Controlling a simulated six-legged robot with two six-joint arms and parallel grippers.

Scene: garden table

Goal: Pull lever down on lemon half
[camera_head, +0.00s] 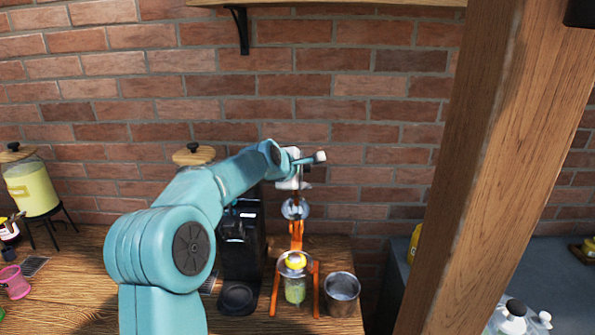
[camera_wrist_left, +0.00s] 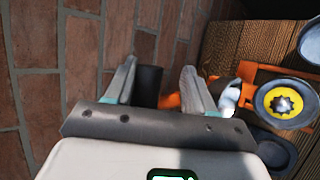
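The orange citrus press (camera_head: 297,240) stands on the wooden table against the brick wall. The yellow lemon half (camera_head: 295,262) sits in its metal cup, above a glass with green contents (camera_head: 295,290). In the left wrist view the lemon half (camera_wrist_left: 283,103) shows at the right. My left gripper (camera_head: 308,172) is raised at the top of the press. In the left wrist view its fingers (camera_wrist_left: 160,82) are apart, with the dark lever handle (camera_wrist_left: 149,84) between them, nearer the left finger. A clear grip on the handle does not show. My right gripper is not in view.
A black coffee machine (camera_head: 240,245) stands left of the press, partly behind my left arm. A metal cup (camera_head: 342,290) stands close on its right. A wooden post (camera_head: 490,160) rises further right. A yellow drink dispenser (camera_head: 32,188) stands far left.

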